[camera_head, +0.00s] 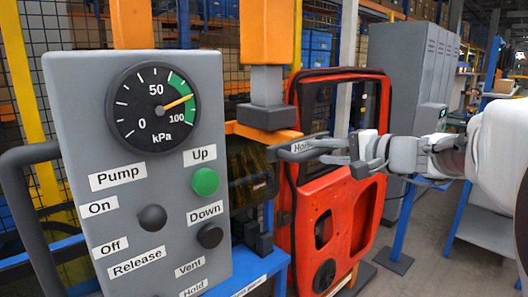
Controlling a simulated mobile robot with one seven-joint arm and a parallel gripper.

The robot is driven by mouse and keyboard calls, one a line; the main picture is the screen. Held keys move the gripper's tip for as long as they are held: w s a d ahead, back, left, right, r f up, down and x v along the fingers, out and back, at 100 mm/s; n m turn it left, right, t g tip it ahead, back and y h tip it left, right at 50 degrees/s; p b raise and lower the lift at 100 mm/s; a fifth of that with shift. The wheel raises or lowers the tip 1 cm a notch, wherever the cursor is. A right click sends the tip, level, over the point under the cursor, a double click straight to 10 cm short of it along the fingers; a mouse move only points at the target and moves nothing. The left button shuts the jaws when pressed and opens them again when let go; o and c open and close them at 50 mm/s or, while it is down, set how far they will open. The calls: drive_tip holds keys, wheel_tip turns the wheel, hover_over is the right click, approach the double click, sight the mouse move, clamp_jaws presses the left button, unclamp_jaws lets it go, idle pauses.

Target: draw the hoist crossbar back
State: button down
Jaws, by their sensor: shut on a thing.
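The hoist crossbar (312,146) is a grey bar right of the panel, in front of the red door. A white label starting "Hois" sits on it, its end covered. My gripper (353,152) comes in from the right and is shut on the crossbar's right end. The fingers hide that end of the bar.
A grey control panel (84,150) with a gauge, knobs and a green button (205,182) fills the left. Its gauge needle points a little below 100 kPa. A red car door (345,225) stands behind the crossbar. Grey lockers (405,70) stand behind. Floor shows at the right.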

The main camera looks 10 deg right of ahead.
drive_tip(key=f+b+v, duration=0.1)
drive_tip(key=b+v, duration=0.1)
drive_tip(key=v, duration=0.6)
drive_tip(key=shift+s+d+f+b, duration=0.3)
drive_tip(key=shift+s+d+f, duration=0.05)
drive_tip(key=shift+s+f, duration=0.05)
drive_tip(key=c, duration=0.9)
unclamp_jaws()
drive_tip(key=shift+s+d, duration=0.1)
drive_tip(key=shift+s, duration=0.05)
drive_tip(key=shift+o, duration=0.8)
drive_tip(key=v, duration=1.7)
drive_tip(key=shift+s, duration=0.2)
